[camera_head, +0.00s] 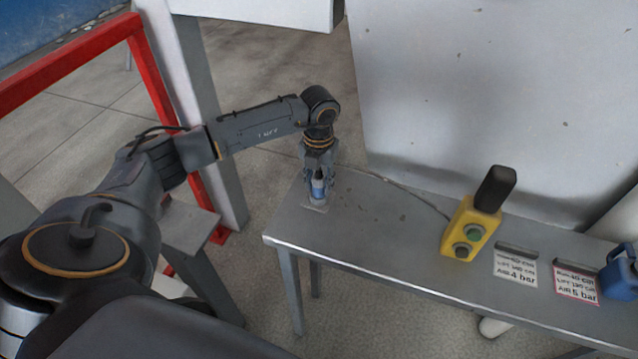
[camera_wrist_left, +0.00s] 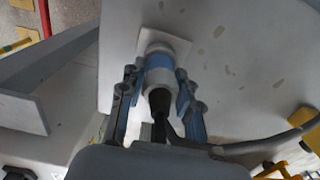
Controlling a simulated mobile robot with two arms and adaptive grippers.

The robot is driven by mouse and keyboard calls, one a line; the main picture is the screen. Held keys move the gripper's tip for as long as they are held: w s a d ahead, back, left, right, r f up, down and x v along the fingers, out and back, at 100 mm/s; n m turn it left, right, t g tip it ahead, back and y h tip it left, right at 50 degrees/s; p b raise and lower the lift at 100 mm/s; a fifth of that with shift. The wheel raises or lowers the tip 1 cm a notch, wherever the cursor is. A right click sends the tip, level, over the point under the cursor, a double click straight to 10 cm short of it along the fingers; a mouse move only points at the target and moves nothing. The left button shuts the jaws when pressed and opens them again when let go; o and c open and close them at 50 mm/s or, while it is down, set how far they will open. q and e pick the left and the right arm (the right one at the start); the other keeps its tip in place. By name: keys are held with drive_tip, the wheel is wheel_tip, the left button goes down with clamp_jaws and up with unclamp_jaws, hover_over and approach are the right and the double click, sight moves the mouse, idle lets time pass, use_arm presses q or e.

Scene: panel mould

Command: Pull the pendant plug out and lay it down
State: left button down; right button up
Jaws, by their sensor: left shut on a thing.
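The pendant plug (camera_head: 318,187) is blue and grey and stands upright at the left end of the grey metal table (camera_head: 370,247). It is at a pale square socket plate (camera_head: 315,206). My left gripper (camera_head: 318,180) is over it from above with its fingers on either side. In the left wrist view the plug (camera_wrist_left: 159,77) is between the two blue fingers of the left gripper (camera_wrist_left: 160,95), its black cable end toward the camera. How far the plug sits in the socket is hidden. The yellow pendant (camera_head: 470,228) with green and dark buttons lies on the table. My right gripper is out of view.
A thin cable (camera_head: 410,190) runs along the table's back edge to the pendant. Two printed cards (camera_head: 515,268) and a blue object (camera_head: 619,271) are at the right. A large pale panel (camera_head: 480,90) stands behind. The table middle is clear.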

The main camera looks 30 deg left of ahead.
use_arm(q)
drive_tip(key=shift+r+p, duration=1.75)
drive_tip(key=shift+r, duration=0.95)
drive_tip(key=shift+r+p, duration=1.2)
drive_tip(key=shift+r, duration=0.8)
